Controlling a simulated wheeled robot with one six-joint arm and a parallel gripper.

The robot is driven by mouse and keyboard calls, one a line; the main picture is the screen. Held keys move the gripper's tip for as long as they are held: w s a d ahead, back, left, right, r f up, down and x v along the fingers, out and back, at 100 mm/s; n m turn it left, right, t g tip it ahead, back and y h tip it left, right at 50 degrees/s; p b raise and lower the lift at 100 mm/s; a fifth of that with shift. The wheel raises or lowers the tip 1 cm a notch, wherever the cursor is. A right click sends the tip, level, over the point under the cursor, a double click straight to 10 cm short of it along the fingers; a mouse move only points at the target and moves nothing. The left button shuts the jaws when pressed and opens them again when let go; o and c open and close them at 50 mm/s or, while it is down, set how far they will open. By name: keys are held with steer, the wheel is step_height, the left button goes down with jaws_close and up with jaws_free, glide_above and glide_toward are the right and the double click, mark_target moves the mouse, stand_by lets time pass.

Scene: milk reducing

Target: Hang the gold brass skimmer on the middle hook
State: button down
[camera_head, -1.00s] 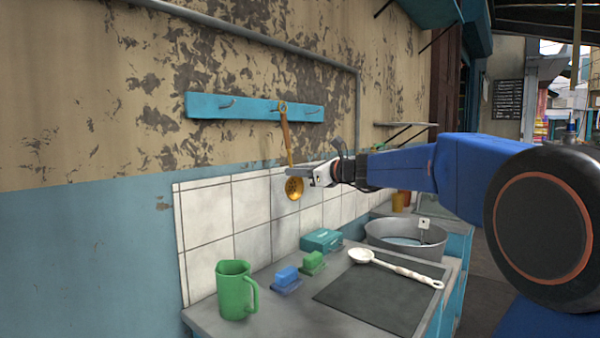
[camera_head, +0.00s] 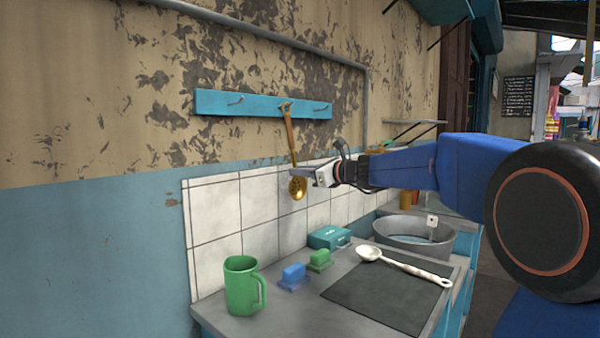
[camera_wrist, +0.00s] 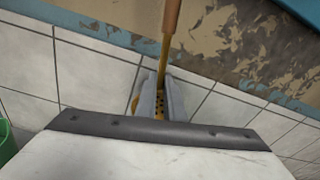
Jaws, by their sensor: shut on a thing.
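The gold brass skimmer (camera_head: 298,188) hangs upright, slightly tilted, before the wall. Its perforated bowl is at the bottom and its orange-brown handle rises to the blue hook rail (camera_head: 215,103). The handle's top overlaps the middle hook (camera_head: 285,104); I cannot tell whether its loop is around the hook. My gripper (camera_head: 317,178) is shut on the skimmer's lower shaft, just above the bowl. In the wrist view the skimmer's shaft (camera_wrist: 165,52) runs up from between my fingers (camera_wrist: 163,98), and the bowl is mostly hidden behind them.
The left hook (camera_head: 237,101) and right hook (camera_head: 321,109) are empty. On the counter below stand a green mug (camera_head: 241,287), blue and green blocks, a teal box (camera_head: 328,237), a white ladle (camera_head: 400,265) on a dark mat and a metal basin (camera_head: 405,240).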

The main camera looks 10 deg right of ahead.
steer(key=c, duration=1.8)
jaws_free()
steer(key=shift+d, duration=0.1)
steer(key=v, duration=1.7)
steer(key=shift+s, duration=0.2)
